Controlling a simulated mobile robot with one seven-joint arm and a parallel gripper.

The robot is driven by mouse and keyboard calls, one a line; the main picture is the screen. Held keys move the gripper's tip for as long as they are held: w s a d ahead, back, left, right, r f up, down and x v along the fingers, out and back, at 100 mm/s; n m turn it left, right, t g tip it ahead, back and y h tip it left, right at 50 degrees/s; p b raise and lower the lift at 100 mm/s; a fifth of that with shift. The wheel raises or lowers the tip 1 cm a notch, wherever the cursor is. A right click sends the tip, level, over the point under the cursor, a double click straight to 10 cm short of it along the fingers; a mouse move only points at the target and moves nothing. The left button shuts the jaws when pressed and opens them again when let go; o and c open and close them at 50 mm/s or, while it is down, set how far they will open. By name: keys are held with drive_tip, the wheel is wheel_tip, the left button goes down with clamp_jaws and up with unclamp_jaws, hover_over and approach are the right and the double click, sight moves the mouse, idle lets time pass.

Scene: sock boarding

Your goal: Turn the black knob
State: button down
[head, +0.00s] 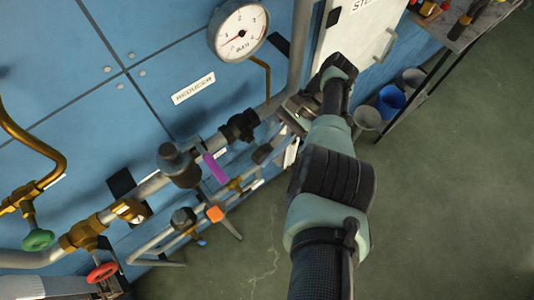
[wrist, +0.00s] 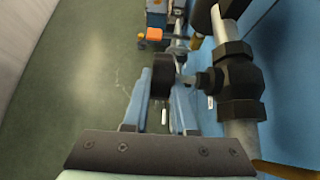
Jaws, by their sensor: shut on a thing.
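The black knob (wrist: 161,78) is a thick dark disc on a short grey stem. The stem joins a black valve body (wrist: 240,82) on the grey pipe, at the right in the wrist view. In the head view the gripper (head: 279,133) reaches down to the left beside the pipe. The black knob (head: 262,154) shows there at its fingers, partly hidden. The black valve body (head: 240,125) is just up and left of it.
An orange knob (head: 214,213), a purple handle (head: 214,168), a green handwheel (head: 38,239) and a red handwheel (head: 102,272) sit along the pipes. A gauge (head: 239,31) hangs on the blue panel. A blue bucket (head: 391,101) stands right. The floor is clear.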

drive_tip(key=shift+a+f+g+y+b, duration=0.1)
drive_tip(key=shift+f+g+y+b, duration=0.25)
drive_tip(key=shift+b, duration=0.9)
drive_tip(key=shift+r+y+b, duration=0.15)
drive_tip(key=shift+y+b, duration=0.1)
drive_tip(key=shift+b, duration=0.3)
drive_tip(key=c, duration=0.7)
unclamp_jaws()
drive_tip(key=shift+r, duration=0.1)
